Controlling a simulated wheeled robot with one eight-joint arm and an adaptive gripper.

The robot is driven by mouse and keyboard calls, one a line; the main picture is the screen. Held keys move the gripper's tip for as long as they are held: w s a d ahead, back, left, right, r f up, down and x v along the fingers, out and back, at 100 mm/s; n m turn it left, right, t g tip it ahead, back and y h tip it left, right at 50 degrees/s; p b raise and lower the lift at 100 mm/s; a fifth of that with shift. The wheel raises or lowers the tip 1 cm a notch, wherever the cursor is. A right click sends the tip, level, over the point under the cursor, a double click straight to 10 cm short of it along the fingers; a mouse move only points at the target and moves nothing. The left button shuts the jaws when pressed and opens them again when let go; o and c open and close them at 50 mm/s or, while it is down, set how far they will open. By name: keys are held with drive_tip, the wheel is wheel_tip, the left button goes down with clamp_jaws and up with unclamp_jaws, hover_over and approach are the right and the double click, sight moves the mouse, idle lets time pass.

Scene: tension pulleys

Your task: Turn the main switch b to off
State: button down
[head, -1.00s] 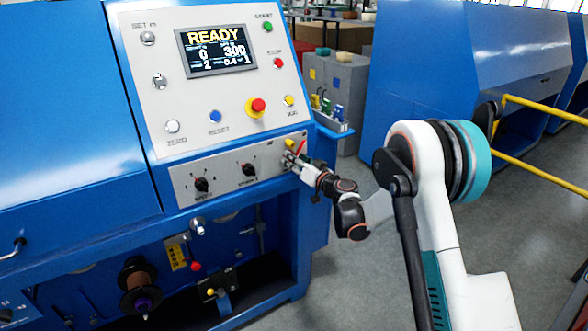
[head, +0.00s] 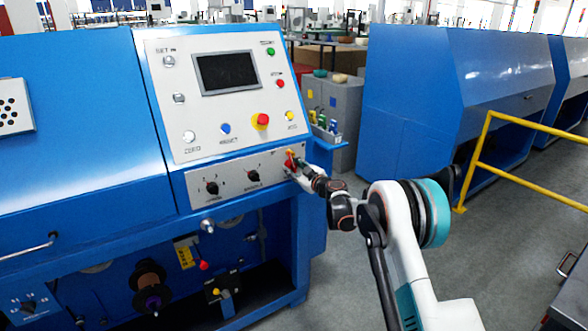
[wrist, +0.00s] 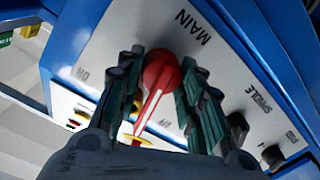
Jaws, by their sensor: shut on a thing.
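The main switch b is a red rotary handle with a white line on a grey panel, seen in the wrist view (wrist: 158,76) under the word MAIN. Its handle points down and slightly left in that view, close to a small, partly legible label on its right; another label, seemingly ON, is farther left. My gripper (wrist: 160,84) has a dark ribbed finger on each side of the handle and is shut on it. In the head view, my gripper (head: 297,168) is at the right end of the lower panel strip, covering part of the switch.
The display (head: 227,72) above is dark. A red emergency button on a yellow base (head: 261,121) sits above my gripper. Two black selector knobs (head: 212,188) are to its left. A yellow rail (head: 520,165) stands at the right, with open grey floor between.

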drive_tip(key=shift+n, duration=0.5)
idle(0.3)
drive_tip(key=c, duration=1.1)
unclamp_jaws()
drive_tip(key=v, duration=1.2)
drive_tip(key=shift+a, duration=0.1)
